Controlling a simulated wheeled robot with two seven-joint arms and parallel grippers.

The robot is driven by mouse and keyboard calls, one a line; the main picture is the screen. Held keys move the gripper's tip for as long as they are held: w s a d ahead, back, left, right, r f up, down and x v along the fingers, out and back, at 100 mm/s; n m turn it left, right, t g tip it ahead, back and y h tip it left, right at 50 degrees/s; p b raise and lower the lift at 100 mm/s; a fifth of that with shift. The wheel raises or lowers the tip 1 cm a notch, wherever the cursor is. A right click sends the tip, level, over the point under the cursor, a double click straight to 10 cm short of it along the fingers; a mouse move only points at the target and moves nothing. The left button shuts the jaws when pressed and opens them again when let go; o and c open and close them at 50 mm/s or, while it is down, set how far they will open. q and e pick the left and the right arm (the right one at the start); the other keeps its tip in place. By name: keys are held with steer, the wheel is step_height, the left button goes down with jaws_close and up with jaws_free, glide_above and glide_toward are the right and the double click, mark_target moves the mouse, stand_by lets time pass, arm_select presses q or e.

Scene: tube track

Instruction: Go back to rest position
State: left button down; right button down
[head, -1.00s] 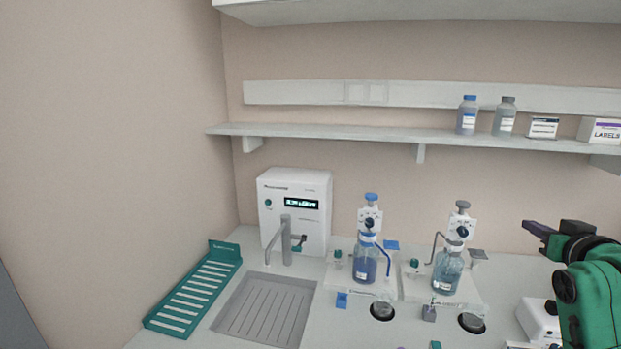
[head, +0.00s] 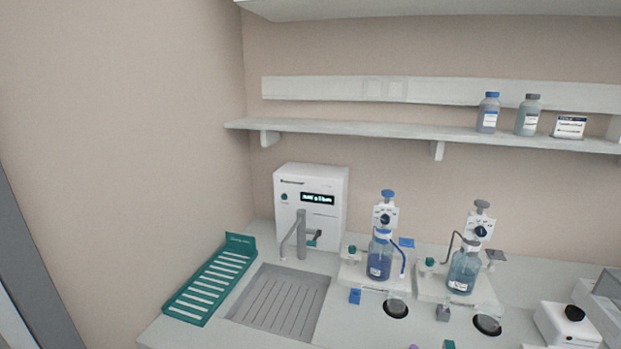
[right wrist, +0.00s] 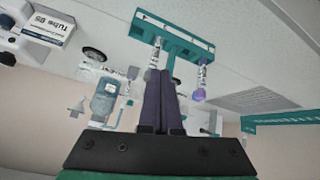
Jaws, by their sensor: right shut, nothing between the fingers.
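My right gripper (right wrist: 160,75) shows in the right wrist view with its two dark purple fingers pressed together and nothing between them. A green tube rack (right wrist: 180,38) lies beyond the fingertips, with labelled tubes in it. One tube has a purple cap (right wrist: 199,95). The gap between fingertips and rack is hard to judge. Neither gripper shows in the head view, and my left gripper is in no view.
In the head view, two dispenser bottles, one blue-topped (head: 379,262) and one grey-topped (head: 463,272), stand on the counter. A white dispensing machine (head: 312,205), a green slotted rack (head: 210,280) and a drain tray (head: 280,305) are left of them. A shelf (head: 350,133) runs above.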

steer(key=s+a+f+n+g+y, duration=0.15)
steer(key=s+a+f+g, duration=0.25)
steer(key=s+a+f, duration=0.6)
steer(key=s+d+f+g+b, duration=0.1)
steer(key=s+f+b, duration=0.15)
steer(key=f, duration=1.15)
steer(key=s+f+g+b, duration=0.1)
steer(key=s+f+b, duration=0.15)
steer(key=f, duration=1.15)
steer(key=s+d+f+b, duration=0.1)
steer(key=s+d+f, duration=0.2)
steer(key=s+f, duration=1.2)
steer(key=shift+s+g+b, duration=0.3)
steer(key=shift+s+b, duration=0.05)
steer(key=shift+s, duration=0.3)
